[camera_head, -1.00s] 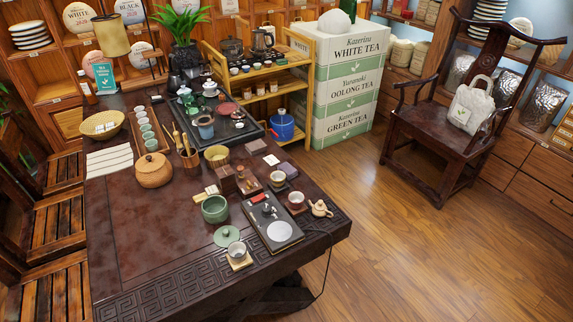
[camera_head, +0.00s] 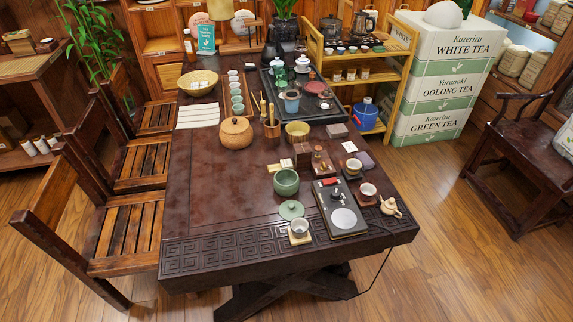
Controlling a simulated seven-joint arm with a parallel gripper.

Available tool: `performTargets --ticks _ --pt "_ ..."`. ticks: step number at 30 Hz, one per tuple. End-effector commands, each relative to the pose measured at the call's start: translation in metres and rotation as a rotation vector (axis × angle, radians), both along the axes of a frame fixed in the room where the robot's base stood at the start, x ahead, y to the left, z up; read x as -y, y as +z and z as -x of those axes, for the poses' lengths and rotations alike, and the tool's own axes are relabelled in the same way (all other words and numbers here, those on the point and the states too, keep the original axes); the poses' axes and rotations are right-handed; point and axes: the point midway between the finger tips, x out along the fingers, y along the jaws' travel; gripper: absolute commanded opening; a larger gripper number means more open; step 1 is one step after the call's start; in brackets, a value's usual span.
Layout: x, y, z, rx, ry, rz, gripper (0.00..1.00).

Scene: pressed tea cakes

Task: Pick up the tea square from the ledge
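My gripper is not in view. I cannot tell for sure which thing is the tea square, or which edge is the ledge. Several small square dark things lie on the dark wooden table (camera_head: 215,205): a brown block (camera_head: 303,155), a flat brown square (camera_head: 338,131) and a purplish square (camera_head: 365,161). A brown wooden piece (camera_head: 322,164) with small items stands beside the block. All of these rest among tea ware, apart from the table's near carved edge.
A bamboo cart (camera_head: 400,75), stacked tea boxes (camera_head: 430,85) and a chair (camera_head: 525,150) stand right. Floor is clear at front right.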

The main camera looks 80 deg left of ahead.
Motion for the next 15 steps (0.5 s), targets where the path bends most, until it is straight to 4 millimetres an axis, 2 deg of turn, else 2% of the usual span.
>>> performTargets --ticks 2,15 --pt "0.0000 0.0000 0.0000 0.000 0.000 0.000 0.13" --pt "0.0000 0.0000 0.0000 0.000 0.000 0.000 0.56"
